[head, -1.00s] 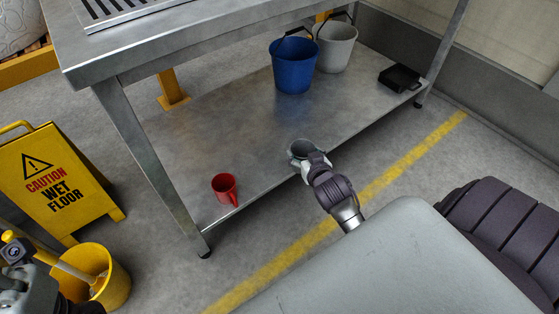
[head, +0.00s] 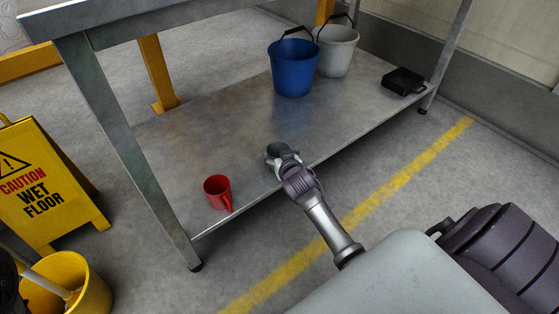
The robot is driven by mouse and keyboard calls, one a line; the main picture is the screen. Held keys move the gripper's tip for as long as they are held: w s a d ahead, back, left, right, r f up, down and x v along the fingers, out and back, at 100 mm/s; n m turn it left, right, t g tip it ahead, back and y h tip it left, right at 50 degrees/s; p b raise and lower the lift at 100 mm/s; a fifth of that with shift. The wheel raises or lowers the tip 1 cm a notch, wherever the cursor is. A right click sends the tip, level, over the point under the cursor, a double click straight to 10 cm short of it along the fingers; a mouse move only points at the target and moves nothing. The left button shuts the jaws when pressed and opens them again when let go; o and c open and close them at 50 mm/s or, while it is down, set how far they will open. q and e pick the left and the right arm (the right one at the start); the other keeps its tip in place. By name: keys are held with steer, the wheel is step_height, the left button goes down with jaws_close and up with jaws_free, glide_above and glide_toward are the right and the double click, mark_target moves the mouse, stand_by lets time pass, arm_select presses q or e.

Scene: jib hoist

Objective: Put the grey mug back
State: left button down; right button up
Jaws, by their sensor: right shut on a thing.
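The grey mug (head: 275,149) is at the front edge of the lower metal shelf (head: 215,140), mostly hidden behind my right gripper (head: 284,155). My right gripper is shut on the mug, its arm reaching in from the lower right. I cannot tell whether the mug's base touches the shelf. A red mug (head: 217,193) stands upright on the shelf to the left, apart from my gripper, with its handle towards the front right. My left gripper does not show clearly; only a dark part of my left side is at the lower left edge.
A blue bucket (head: 293,68), a white bucket (head: 337,52) and a black box (head: 403,81) stand further back on the shelf. A table leg (head: 135,150), a wet floor sign (head: 40,185) and a yellow bucket (head: 92,291) are at left. Mid-shelf is clear.

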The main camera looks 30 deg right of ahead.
steer(key=shift+f, duration=0.1)
steer(key=shift+f, duration=0.15)
steer(key=o, duration=1.3)
steer(key=shift+o, duration=0.2)
